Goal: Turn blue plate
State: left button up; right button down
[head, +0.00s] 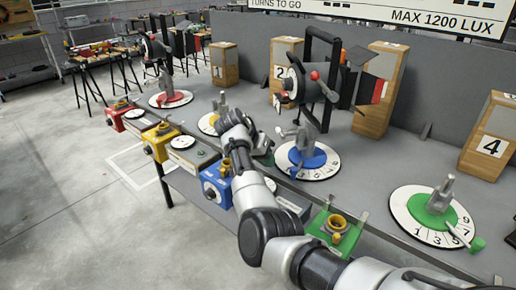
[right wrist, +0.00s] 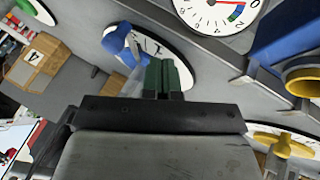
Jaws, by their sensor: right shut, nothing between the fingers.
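The blue plate (head: 304,159) is a blue-centred disc with a white numbered rim, lying on the grey bench with a grey clamp-like handle (head: 300,135) standing on it. It also shows in the right wrist view (right wrist: 118,42), just beyond my fingers and partly hidden by them. My right gripper (head: 264,157) is just left of the plate in the head view. Its dark green fingers (right wrist: 166,76) are together and empty, in front of the white rim in the right wrist view. I cannot tell whether they touch it. My left gripper is not in view.
A green plate (head: 434,210) lies right, a yellow one (head: 208,123) and a red one (head: 171,98) left. A blue box with a yellow ring (head: 214,186) stands at the front edge.

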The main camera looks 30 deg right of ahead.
jog(key=shift+s+d+f+p, duration=0.15)
jog(key=shift+s+d+p, duration=0.1)
jog(key=shift+s+d, duration=0.3)
jog(key=shift+s+d+f+p, duration=0.15)
jog(key=shift+s+d+p, duration=0.1)
jog(key=shift+s+d, duration=0.7)
jog(key=shift+s, duration=0.1)
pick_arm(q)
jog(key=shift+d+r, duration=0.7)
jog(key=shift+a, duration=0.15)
